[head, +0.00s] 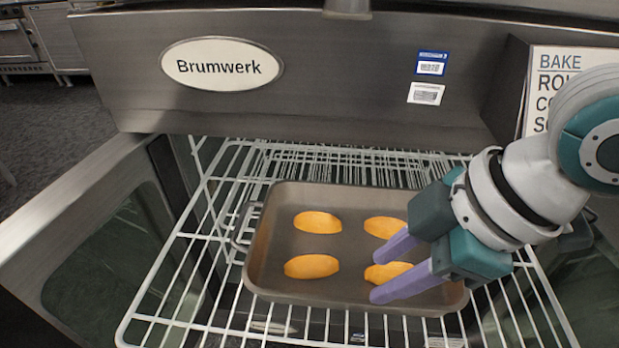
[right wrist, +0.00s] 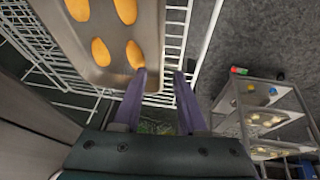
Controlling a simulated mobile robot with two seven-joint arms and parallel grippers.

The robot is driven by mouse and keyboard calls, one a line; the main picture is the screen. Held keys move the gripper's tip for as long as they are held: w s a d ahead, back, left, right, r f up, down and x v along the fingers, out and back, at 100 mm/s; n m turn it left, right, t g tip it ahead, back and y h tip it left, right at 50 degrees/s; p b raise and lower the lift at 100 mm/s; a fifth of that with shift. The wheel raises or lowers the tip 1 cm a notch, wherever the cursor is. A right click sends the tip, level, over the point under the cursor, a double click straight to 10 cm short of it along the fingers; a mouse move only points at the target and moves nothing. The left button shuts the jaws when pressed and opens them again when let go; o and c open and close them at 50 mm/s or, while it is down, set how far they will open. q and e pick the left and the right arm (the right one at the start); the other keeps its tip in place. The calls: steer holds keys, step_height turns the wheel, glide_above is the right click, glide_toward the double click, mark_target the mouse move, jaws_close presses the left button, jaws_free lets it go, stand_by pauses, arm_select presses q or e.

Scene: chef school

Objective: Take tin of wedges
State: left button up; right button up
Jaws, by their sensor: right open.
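The tin of wedges (head: 351,203) is a shallow grey-brown metal tray holding several orange wedges, and it lies flat on a white wire rack. A handle (head: 246,226) shows at its left end; its right end is partly hidden by my arm. My right gripper (head: 378,277) is open and empty, its two purple fingers appearing over the right part of the tin. In the right wrist view the tin (right wrist: 98,55) is ahead, with one finger by its rim and the other over the rack; contact cannot be told. My left gripper is not in view.
The wire rack (head: 203,235) belongs to an appliance with a steel panel marked Brumwerk (head: 222,66). A sign (head: 556,75) stands at the right. In the right wrist view a metal shelf unit (right wrist: 262,96) stands on open grey floor.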

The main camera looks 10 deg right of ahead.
mark_target(350, 300)
steer(key=x, duration=0.2)
steer(key=b+x, duration=0.1)
steer(key=x, duration=0.1)
steer(key=d+b+x, duration=0.1)
steer(key=x, duration=0.1)
steer(key=shift+w+f, duration=0.25)
steer(key=shift+f, duration=0.2)
steer(key=x, duration=0.1)
steer(key=b+x, duration=0.1)
steer(key=x, duration=0.1)
steer(key=b+x, duration=0.1)
steer(key=x, duration=0.1)
steer(key=shift+s+a, duration=0.15)
steer(key=shift+s, duration=0.2)
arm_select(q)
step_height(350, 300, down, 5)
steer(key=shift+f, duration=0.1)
arm_select(e)
steer(key=shift+c, duration=0.2)
steer(key=shift+c, duration=0.8)
jaws_close()
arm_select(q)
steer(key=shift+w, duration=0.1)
